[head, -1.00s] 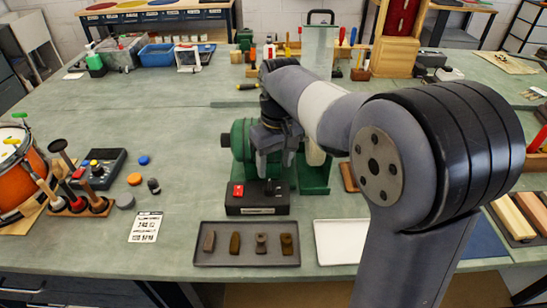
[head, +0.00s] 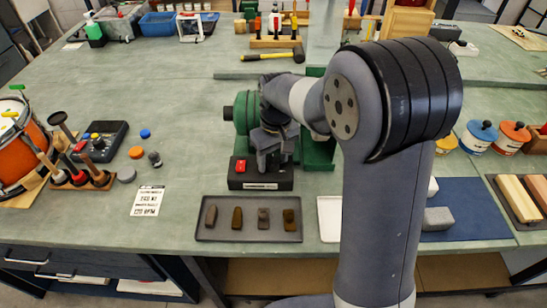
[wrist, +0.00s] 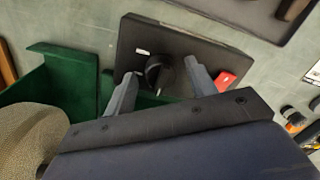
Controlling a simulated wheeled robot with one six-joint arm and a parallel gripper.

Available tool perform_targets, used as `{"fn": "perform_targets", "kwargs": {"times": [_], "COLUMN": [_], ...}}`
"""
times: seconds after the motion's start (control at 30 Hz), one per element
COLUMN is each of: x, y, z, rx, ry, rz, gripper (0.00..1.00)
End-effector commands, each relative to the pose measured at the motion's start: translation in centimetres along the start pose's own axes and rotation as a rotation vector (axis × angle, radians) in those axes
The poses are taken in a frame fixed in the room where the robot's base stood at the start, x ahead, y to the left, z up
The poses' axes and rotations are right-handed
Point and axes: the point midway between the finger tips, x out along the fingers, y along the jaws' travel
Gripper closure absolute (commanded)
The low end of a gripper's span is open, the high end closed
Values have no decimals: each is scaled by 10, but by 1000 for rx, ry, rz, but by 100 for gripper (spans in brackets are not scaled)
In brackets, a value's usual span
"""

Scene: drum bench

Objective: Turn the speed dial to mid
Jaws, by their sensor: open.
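The speed control box (head: 250,184) is a black block in front of the green machine (head: 241,113), with a red switch (head: 241,166) on its left. In the wrist view the box (wrist: 196,48) carries a round black dial (wrist: 154,70) and the red switch (wrist: 224,80). My gripper (wrist: 160,71) is open, pointing down over the box. Its two fingers stand on either side of the dial, with gaps that look clear. In the head view my gripper (head: 268,158) hides the dial. The dial's pointer setting cannot be read.
A grey tray (head: 249,232) with several small blocks lies in front of the box. A printed card (head: 148,200) lies to the left. The green machine's housing (wrist: 62,82) is close beside my gripper.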

Motion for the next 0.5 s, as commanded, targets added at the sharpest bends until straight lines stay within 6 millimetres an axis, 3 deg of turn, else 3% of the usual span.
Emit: {"fn": "perform_targets", "kwargs": {"times": [0.27, 0.5], "x": [2, 1], "y": [0, 0], "z": [0, 0], "rx": [0, 0], "ry": [0, 0], "rz": [0, 0], "gripper": [46, 66]}}
